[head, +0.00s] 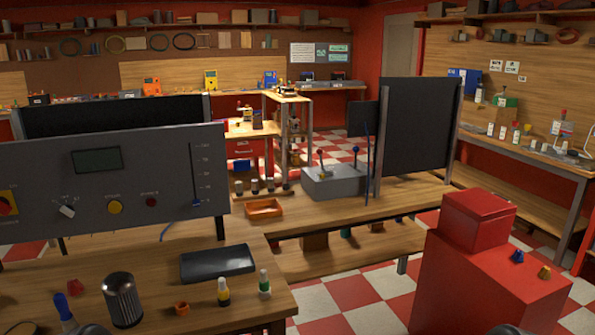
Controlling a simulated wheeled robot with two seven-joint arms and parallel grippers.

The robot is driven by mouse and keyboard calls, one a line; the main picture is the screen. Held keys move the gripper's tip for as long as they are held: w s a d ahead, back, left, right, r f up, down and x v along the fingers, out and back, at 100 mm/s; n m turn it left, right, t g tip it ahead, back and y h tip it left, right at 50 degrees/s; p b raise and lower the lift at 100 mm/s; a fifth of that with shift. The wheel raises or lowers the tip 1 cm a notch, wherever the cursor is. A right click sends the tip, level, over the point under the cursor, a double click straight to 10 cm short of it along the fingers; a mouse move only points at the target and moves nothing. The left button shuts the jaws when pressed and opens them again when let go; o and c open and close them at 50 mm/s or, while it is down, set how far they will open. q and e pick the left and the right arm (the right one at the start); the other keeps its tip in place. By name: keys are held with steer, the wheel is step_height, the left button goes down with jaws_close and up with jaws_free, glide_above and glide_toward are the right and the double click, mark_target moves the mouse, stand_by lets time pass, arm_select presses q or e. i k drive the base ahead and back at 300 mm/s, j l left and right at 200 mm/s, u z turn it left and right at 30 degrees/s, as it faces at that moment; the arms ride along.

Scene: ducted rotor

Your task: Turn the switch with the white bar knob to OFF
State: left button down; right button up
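The grey control panel (150,215) stands upright on the wooden bench at the left. The white bar knob (67,211) sits low on the left part of its face. Its bar is tilted, running from upper left to lower right. Small white marks show around it, too small to read, so I cannot tell which position it points to. No gripper shows in the head view. Two dark rounded shapes at the bottom edge seem to be parts of my arms.
The panel also bears a red knob on yellow (5,204), a yellow button (115,207), a dark red button (151,202) and a slider (196,203). A dark metal cylinder (123,300), small bottles (223,292) and a black case (217,263) stand on the bench before it.

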mark_target(68, 209)
steer(key=i+j+u, duration=0.15)
steer(key=j+u, duration=0.25)
steer(key=i+j+u, duration=0.15)
steer(key=u, duration=0.2)
steer(key=i+j+u, duration=0.2)
steer(key=u, duration=0.2)
steer(key=k+j+z, duration=0.1)
steer(key=z, duration=0.25)
steer(key=k+z, duration=0.15)
steer(key=z, duration=0.25)
